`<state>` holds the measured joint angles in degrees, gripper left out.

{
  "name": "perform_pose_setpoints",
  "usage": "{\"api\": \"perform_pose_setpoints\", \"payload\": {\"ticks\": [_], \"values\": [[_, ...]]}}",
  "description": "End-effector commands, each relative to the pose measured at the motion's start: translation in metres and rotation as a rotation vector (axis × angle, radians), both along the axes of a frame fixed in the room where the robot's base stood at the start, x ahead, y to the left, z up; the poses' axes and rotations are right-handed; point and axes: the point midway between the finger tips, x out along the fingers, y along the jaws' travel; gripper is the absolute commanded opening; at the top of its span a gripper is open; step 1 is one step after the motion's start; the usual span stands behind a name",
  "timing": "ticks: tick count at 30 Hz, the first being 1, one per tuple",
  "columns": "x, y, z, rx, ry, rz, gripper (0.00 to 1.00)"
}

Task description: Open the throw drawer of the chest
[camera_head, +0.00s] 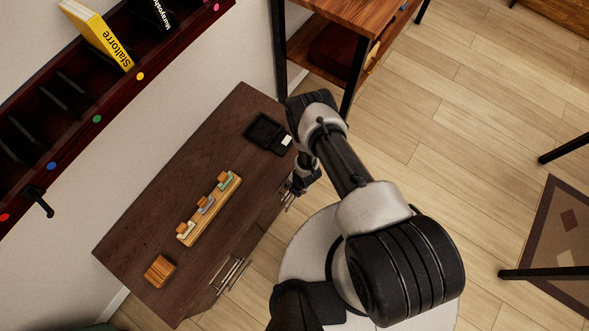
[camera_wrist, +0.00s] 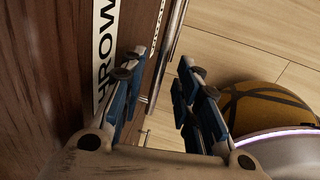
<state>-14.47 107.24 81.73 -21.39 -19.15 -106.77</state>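The dark brown wooden chest (camera_head: 150,215) stands against the wall. In the wrist view a white label reading "THROW" (camera_wrist: 104,50) is on the drawer front at the left. A long metal handle bar (camera_wrist: 168,55) stands off from the front, to the right of the label. My gripper (camera_wrist: 160,76) is open, with its two blue-and-grey fingers apart and the bar appearing between them. I cannot tell whether either finger touches it. In the head view my gripper (camera_head: 290,192) is low beside the chest's front edge, partly hidden by my arm. How far the drawer is shut cannot be told.
On the chest lie a black tray (camera_head: 265,133), a wooden rack with several small pieces (camera_head: 210,208) and a striped wooden block (camera_head: 159,270). More metal handles (camera_head: 230,275) show lower on the front.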

Motion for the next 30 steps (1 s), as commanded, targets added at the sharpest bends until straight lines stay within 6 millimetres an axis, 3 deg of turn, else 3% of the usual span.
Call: {"api": "perform_pose_setpoints", "payload": {"ticks": [9,22,30], "values": [[0.0005,0.0006,-0.0022,0.0,0.0,0.0,0.3],[0.0005,0.0004,-0.0021,0.0,0.0,-0.001,0.01],[0.0004,0.0004,-0.0021,0.0,0.0,-0.001,0.0]]}}
